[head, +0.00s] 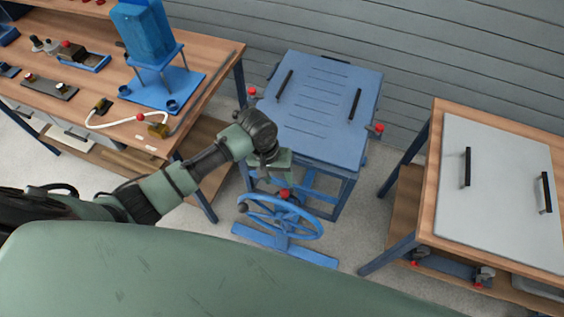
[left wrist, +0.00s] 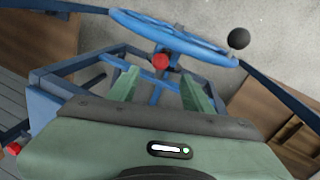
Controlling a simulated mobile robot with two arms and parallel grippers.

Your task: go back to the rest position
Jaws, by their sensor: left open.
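My left gripper (head: 270,178) hangs at the near side of the blue station in the head view, above a blue handwheel. In the left wrist view its two green fingers (left wrist: 158,92) are spread apart with nothing between them. The blue handwheel (head: 312,222) stands low on a blue foot in front of the station, with a dark knob and a red hub. In the left wrist view the handwheel (left wrist: 170,38) lies beyond the fingertips, apart from them. My right gripper shows in neither view.
The blue station (head: 322,140) has two black handles on its top. A wooden bench (head: 205,50) with a blue hopper (head: 145,35) and small parts is at left. A wooden table with a grey panel (head: 495,205) is at right. Floor shows between them.

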